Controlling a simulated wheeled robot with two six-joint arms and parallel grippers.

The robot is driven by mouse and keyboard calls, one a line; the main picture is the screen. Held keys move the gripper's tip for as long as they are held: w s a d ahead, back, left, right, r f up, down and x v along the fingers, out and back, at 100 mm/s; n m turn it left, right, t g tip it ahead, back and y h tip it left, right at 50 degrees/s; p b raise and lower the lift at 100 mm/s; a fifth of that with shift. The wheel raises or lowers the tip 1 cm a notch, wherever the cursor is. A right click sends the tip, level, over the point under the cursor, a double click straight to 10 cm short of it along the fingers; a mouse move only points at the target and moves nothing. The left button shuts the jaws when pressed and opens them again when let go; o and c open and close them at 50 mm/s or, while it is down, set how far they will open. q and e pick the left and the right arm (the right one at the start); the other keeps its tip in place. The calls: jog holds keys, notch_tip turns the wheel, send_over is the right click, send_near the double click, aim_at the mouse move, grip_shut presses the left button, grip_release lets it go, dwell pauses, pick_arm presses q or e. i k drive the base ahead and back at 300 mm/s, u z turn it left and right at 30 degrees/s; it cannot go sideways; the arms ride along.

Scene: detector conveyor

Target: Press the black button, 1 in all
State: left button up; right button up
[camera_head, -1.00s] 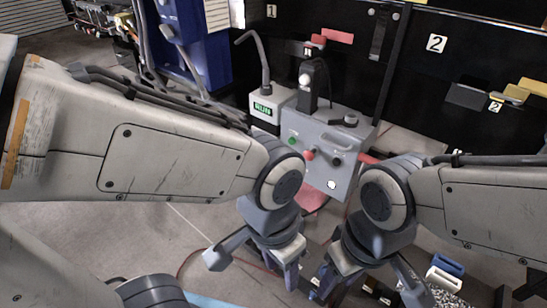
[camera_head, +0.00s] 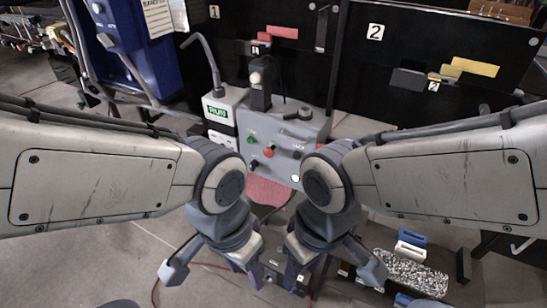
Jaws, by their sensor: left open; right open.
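The grey control box (camera_head: 318,128) stands ahead of me in the head view. Its front carries a green button (camera_head: 250,138), a red button (camera_head: 268,151), a small dark knob or button (camera_head: 254,164) at lower left and a white round spot (camera_head: 295,178). I cannot tell for sure which dark part is the black button. My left gripper (camera_head: 212,267) is open and empty, below and left of the box in the picture. My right gripper (camera_head: 333,270) is open and empty, below and right of it. Neither is seen touching the box. My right arm covers the box's lower right part.
A white unit with a green RUN display (camera_head: 217,111) stands left of the box. Black panels (camera_head: 385,75) with number labels rise behind. Blue and white blocks (camera_head: 411,237) and a speckled block (camera_head: 410,270) lie at lower right. Grey floor (camera_head: 110,265) is free at lower left.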

aim_at(296, 155)
jog(key=k, duration=1.1)
jog(key=u, duration=1.05)
jog(key=i, duration=1.95)
jog(key=z, duration=0.75)
jog(key=i, duration=0.6)
jog(key=z, duration=0.95)
jog(key=i, duration=0.25)
jog(key=z, duration=0.25)
